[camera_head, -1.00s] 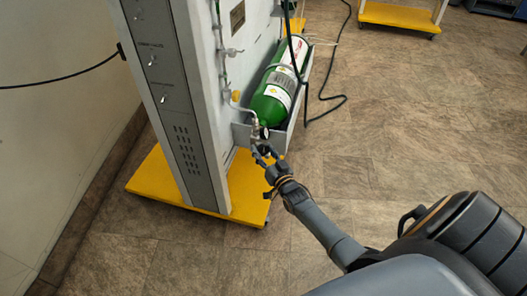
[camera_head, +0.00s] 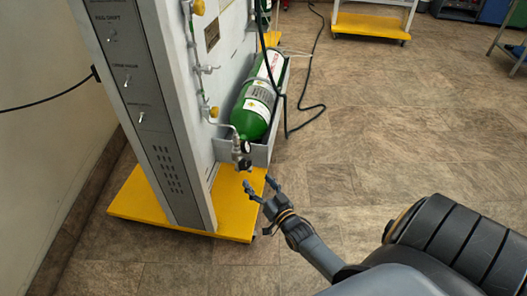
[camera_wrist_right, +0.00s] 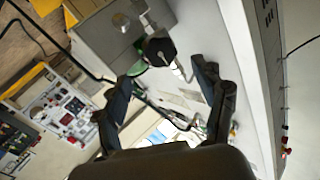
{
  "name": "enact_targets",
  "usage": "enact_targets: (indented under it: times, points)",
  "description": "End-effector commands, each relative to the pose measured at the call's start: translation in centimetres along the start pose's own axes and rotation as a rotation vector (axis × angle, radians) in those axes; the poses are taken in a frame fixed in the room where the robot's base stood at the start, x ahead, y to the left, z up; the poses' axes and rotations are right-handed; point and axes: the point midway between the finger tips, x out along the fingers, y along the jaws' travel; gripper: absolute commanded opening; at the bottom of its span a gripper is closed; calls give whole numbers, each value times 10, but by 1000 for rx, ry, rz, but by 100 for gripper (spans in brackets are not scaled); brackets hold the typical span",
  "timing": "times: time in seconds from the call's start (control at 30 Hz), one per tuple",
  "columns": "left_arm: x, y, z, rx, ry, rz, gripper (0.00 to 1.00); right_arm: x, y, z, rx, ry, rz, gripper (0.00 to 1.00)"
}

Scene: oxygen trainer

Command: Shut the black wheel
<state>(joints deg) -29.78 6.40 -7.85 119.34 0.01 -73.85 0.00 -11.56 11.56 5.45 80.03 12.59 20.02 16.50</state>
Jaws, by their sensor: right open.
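The black wheel (camera_head: 244,164) sits on the valve at the lower end of a green gas cylinder (camera_head: 254,115), which lies tilted in a grey holder on the trainer's side. My right gripper (camera_head: 260,187) is open and empty, just below and right of the wheel, with a gap between them. In the right wrist view the black wheel (camera_wrist_right: 160,50) shows beyond the open fingers (camera_wrist_right: 165,82), near the silver valve fittings. How far it is turned cannot be told. My left gripper is in neither view.
The trainer cabinet (camera_head: 150,95) stands on a yellow base (camera_head: 232,214) below the wheel. Yellow knobs (camera_head: 213,112) and a thin pipe run up its side. A black hose (camera_head: 312,108) hangs by the cylinder.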

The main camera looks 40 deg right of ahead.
Motion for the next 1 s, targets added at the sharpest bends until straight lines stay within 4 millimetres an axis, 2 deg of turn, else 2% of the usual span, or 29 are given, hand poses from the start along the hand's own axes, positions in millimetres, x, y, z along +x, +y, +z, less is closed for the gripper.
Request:
enact_targets:
  times: [0.1, 0.3, 0.87, 1.0]
  points:
    - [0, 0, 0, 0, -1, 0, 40, -19, 0, 0, 0, 0, 0, 70]
    - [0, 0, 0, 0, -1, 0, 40, -32, 0, 0, 0, 0, 0, 70]
    - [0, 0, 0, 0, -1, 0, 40, -32, 0, 0, -1, -2, 0, 70]
    - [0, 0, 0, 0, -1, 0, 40, -35, -11, 15, -20, -85, -4, 70]
